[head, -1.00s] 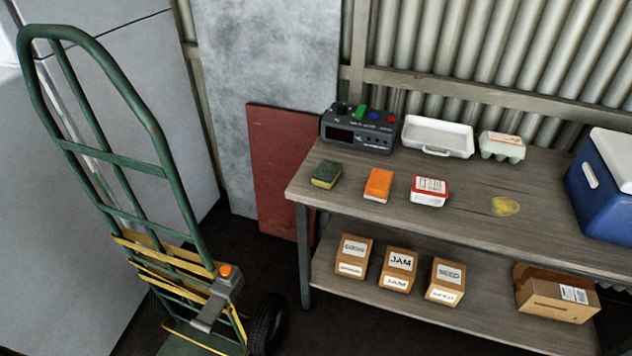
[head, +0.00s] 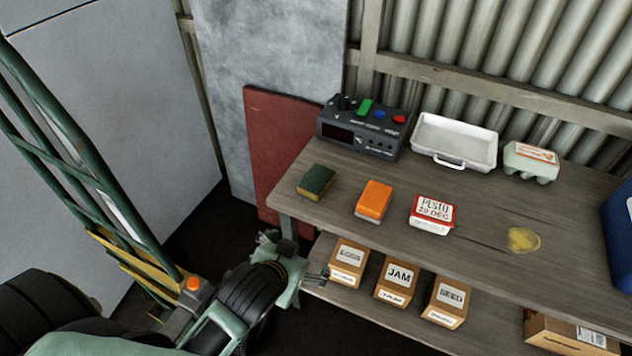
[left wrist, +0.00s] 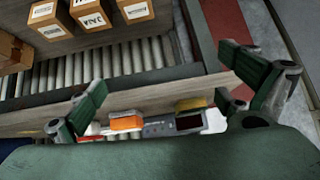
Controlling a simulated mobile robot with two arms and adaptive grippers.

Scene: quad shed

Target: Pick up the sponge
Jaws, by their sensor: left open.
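The sponge (head: 316,182), with a dark green top and a yellow lower side, lies near the left end of the workbench top (head: 465,218) in the head view. In the left wrist view the sponge (left wrist: 191,104) shows as a small yellow strip near the bench edge. My left gripper (head: 296,259) is open and empty. It is below and in front of the bench's left corner, lower than the sponge and apart from it. Its two spread fingers also show in the left wrist view (left wrist: 165,75). My right gripper is not in view.
An orange block (head: 374,198) and a pesto tub (head: 432,214) sit right of the sponge. A control box (head: 360,130), white tray (head: 455,143) and egg carton (head: 531,161) stand behind. Small boxes (head: 399,281) fill the lower shelf. A green hand truck (head: 75,165) stands left.

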